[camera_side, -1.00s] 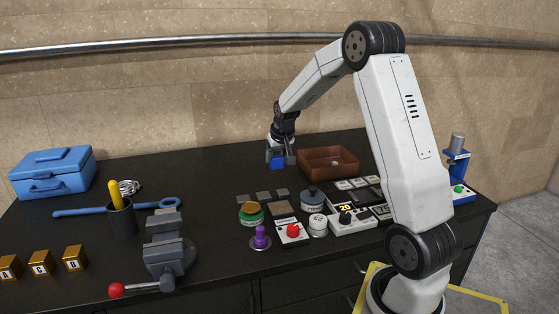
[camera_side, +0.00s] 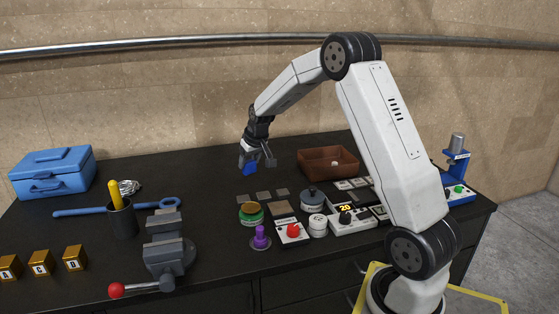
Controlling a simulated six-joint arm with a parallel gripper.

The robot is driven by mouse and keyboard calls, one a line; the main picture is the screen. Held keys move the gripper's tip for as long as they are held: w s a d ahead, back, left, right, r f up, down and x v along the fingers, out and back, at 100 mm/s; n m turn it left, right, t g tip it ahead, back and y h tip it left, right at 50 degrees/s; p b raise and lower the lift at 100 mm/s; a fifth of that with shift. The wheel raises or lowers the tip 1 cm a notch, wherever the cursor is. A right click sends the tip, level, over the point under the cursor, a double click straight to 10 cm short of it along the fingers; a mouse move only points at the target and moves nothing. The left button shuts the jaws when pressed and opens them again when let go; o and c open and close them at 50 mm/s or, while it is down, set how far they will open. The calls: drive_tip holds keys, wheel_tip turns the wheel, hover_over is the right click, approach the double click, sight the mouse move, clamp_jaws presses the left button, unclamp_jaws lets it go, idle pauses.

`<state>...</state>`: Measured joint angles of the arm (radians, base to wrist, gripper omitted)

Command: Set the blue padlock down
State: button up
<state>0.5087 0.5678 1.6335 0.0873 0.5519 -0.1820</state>
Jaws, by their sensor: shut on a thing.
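The blue padlock (camera_side: 249,169) shows as a small blue shape at the lower end of my gripper (camera_side: 256,163). My gripper points down and is shut on the padlock, and its fingers hide the padlock's upper part. The padlock is over the back middle of the black table (camera_side: 205,180), behind the small dark square plates (camera_side: 264,196). I cannot tell whether its underside touches the table.
A brown tray (camera_side: 328,163) stands right of my gripper. A green-and-brass round part (camera_side: 251,213) and a dark lidded pot (camera_side: 312,198) are in front. A blue wrench (camera_side: 90,211), cup (camera_side: 122,219) and vise (camera_side: 168,245) are left. Table between wrench and gripper is clear.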

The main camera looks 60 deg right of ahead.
drive_tip(key=shift+w+d+f, duration=0.7)
drive_tip(key=shift+w+f, duration=0.65)
drive_tip(key=shift+w, duration=0.3)
drive_tip(key=shift+w+d+f, duration=0.75)
drive_tip(key=shift+w+f, duration=0.6)
drive_tip(key=shift+w, duration=0.35)
drive_tip(key=shift+w+d+f, duration=0.7)
drive_tip(key=shift+w+f, duration=0.65)
drive_tip(key=shift+w, duration=0.3)
drive_tip(key=shift+w+d+f, duration=0.1)
drive_tip(key=shift+w+f, duration=0.15)
drive_tip(key=shift+f, duration=1.6)
drive_tip(key=shift+f, duration=0.15)
drive_tip(key=o, duration=1.3)
